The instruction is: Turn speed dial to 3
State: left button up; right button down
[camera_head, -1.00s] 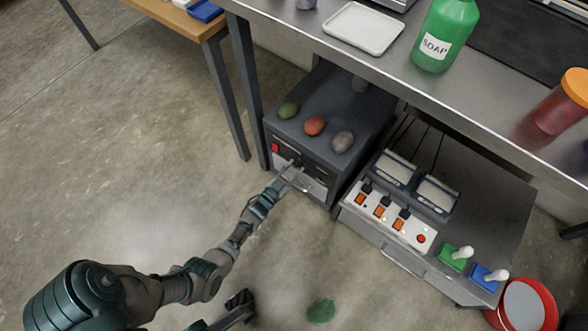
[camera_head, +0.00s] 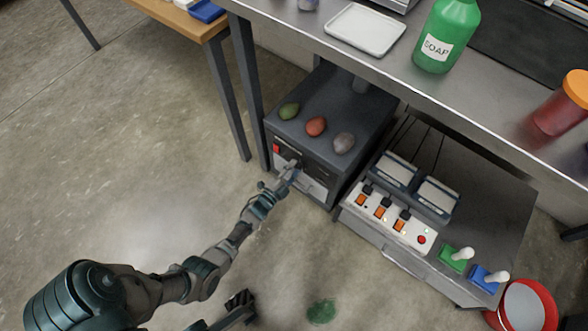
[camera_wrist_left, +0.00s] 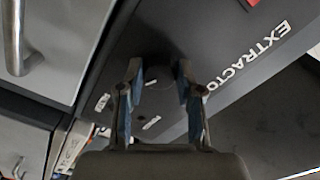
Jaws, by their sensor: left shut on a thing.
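The speed dial (camera_wrist_left: 162,72) is a dark round knob on the dark front panel marked "EXTRACTO…" in the left wrist view. The panel belongs to a grey extractor box (camera_head: 325,108) under the bench in the head view. My left gripper (camera_head: 291,167) is at the front of this box. In the left wrist view its two fingers (camera_wrist_left: 160,88) stand on either side of the dial, shut on it. White marks (camera_wrist_left: 152,122) show beside the dial, too blurred to read. In the head view the gripper hides the dial.
A red switch (camera_head: 276,148) is left of the gripper on the panel. Green, red and grey lumps lie on top of the box. A power strip (camera_head: 390,217) with orange switches stands to the right. The metal bench (camera_head: 300,35) overhangs.

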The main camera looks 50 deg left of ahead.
pick_arm(q)
jog(key=shift+d+f+m, duration=0.2)
jog(key=shift+d+m, duration=0.1)
jog(key=shift+m, duration=0.1)
jog(key=o, duration=1)
jog(key=shift+o, duration=0.8)
jog(key=shift+a, duration=0.1)
jog(key=shift+r, duration=0.1)
jog(key=shift+s, duration=0.3)
jog(key=v, duration=1.1)
jog(key=shift+s, duration=0.2)
